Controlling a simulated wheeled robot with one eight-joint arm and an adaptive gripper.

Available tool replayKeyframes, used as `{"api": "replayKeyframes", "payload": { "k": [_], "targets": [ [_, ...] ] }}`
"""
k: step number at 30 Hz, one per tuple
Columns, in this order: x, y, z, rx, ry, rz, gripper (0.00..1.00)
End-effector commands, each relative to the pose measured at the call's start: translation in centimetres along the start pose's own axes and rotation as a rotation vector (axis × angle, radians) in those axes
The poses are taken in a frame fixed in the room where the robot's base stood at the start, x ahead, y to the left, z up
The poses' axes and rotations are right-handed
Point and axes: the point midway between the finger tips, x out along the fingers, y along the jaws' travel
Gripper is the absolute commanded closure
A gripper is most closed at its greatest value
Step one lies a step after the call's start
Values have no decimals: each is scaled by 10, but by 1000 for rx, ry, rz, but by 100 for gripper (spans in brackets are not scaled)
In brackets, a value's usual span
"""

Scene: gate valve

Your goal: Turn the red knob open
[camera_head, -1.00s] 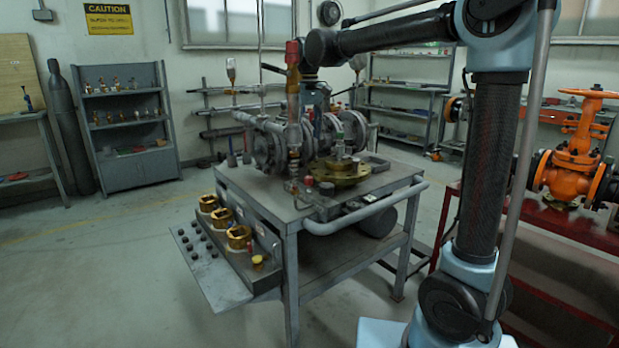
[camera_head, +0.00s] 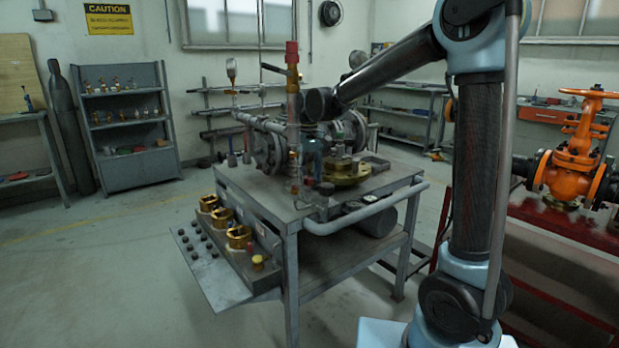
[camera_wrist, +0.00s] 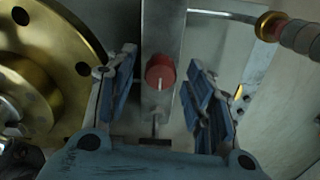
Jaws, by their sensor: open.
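The red knob (camera_wrist: 160,72) shows in the wrist view on a grey metal bar, with a pale line on its face. My gripper (camera_wrist: 160,85) is open, one blue finger to the left of the knob and one to the right, both apart from it. In the head view a small dark red knob (camera_head: 326,188) stands on the grey worktable (camera_head: 262,188), low beside the brass flange. My arm reaches over the table there, and the gripper (camera_head: 312,150) is partly hidden among the pipes, so its fingers are hard to make out.
A brass flange (camera_wrist: 35,75) lies close left of my gripper in the wrist view, and a pipe with a brass fitting (camera_wrist: 268,27) is at upper right. A vertical pipe with a red top (camera_head: 292,52) stands near my arm. An orange valve (camera_head: 568,170) is at right.

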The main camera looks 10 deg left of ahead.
Motion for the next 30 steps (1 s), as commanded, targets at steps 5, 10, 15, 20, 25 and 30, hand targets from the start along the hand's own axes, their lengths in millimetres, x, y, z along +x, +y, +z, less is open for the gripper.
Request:
{"api": "replayKeyframes", "payload": {
  "k": [5,10,15,20,25,30],
  "targets": [
    [3,0,0,0,0,0,52],
    [3,0,0,0,0,0,54],
    [3,0,0,0,0,0,93],
    [3,0,0,0,0,0,97],
    [3,0,0,-17,0,1,97],
    [3,0,0,-77,0,1,97]
  ]
}}
